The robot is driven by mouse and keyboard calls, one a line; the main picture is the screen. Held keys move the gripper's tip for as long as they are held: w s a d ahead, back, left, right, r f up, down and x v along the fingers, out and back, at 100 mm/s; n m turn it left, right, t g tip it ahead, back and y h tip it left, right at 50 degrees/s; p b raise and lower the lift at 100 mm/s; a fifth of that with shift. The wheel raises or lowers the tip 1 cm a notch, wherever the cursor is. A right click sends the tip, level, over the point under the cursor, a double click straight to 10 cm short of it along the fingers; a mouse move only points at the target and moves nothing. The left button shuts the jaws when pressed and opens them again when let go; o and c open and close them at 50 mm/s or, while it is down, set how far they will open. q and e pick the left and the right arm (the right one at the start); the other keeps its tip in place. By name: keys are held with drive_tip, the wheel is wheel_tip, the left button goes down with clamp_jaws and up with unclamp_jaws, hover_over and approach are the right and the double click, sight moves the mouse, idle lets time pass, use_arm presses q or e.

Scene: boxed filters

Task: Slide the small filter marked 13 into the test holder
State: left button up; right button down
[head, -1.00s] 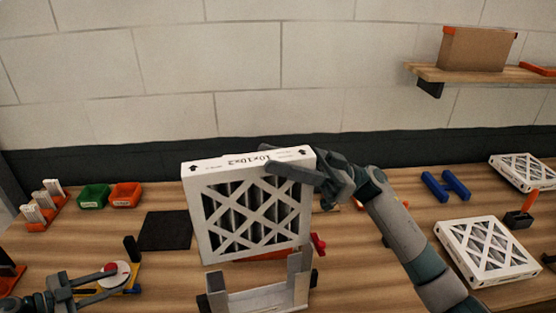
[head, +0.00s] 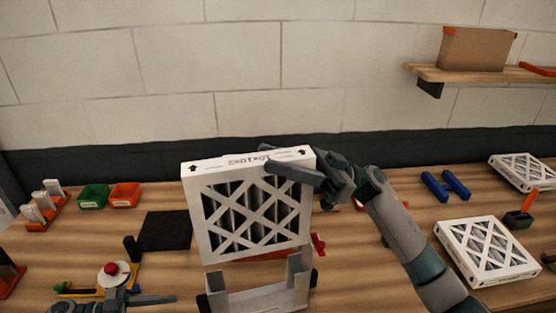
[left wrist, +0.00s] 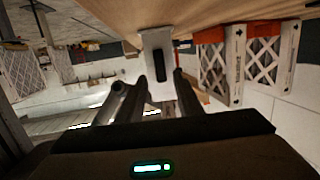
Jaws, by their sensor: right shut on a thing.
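A small white-framed filter (head: 250,215) with a pleated, lattice face is upright, gripped at its top right edge by my shut right gripper (head: 305,178). Its top edge reads like 10x10x2 with arrows; I cannot make out a 13. It hangs directly over the pale grey U-shaped test holder (head: 262,295); I cannot tell whether its bottom edge is inside. My left gripper (head: 160,299) is low at the left of the holder. In the left wrist view its fingers (left wrist: 158,88) are apart, with a pale slotted part (left wrist: 157,55) beyond them.
A red button on a yellow base (head: 113,270) stands behind my left gripper. A black mat (head: 165,231), a green bin (head: 93,196) and an orange bin (head: 125,195) are at left. Another filter (head: 487,250) and a blue H-shaped stand (head: 446,186) are at right.

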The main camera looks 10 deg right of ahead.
sight(203, 303)
use_arm(q)
drive_tip(key=shift+d, duration=0.1)
drive_tip(key=shift+x, duration=4.95)
drive_tip(key=shift+f, duration=0.1)
drive_tip(key=shift+c, duration=0.6)
drive_tip(key=c, duration=0.6)
drive_tip(key=shift+c, duration=0.3)
drive_tip(key=shift+r, duration=0.2)
use_arm(e)
drive_tip(key=shift+d, duration=0.15)
drive_tip(key=shift+w+d, duration=0.15)
drive_tip(key=shift+d, duration=0.5)
